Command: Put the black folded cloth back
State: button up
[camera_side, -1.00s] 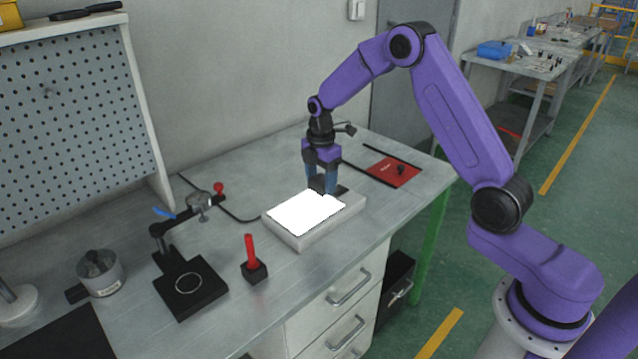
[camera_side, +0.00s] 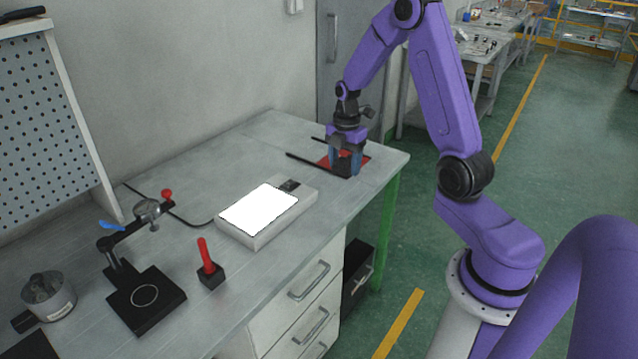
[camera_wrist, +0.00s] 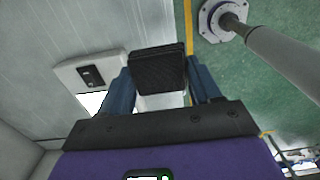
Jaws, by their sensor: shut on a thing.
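My gripper (camera_side: 345,164) is over the red mat (camera_side: 363,158) at the far right end of the bench in the side view. It is shut, with its blue fingers on either side of the black folded cloth (camera_wrist: 158,69), which shows as a dark ribbed square in the wrist view. In the side view the cloth is mostly hidden by the fingers, and I cannot tell whether it touches the mat. The mat is partly covered by the gripper.
A light box (camera_side: 259,214) with a glowing white top and a small dark panel lies left of my gripper. A red-handled tool in a black block (camera_side: 209,268), a black stand (camera_side: 145,298) and a metal pot (camera_side: 48,298) are farther left. The bench's right edge is close.

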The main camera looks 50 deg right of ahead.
jog(key=w+d+f, duration=0.3)
jog(key=w+f, duration=0.1)
jog(key=w, duration=0.4)
send_over(319, 185)
jog(key=f, duration=0.5)
jog(key=shift+s+a, duration=0.15)
jog(key=shift+s, duration=0.15)
jog(key=shift+w+f, duration=0.25)
jog(key=shift+f, duration=1.65)
jog(key=shift+f, duration=0.15)
jog(key=o, duration=1)
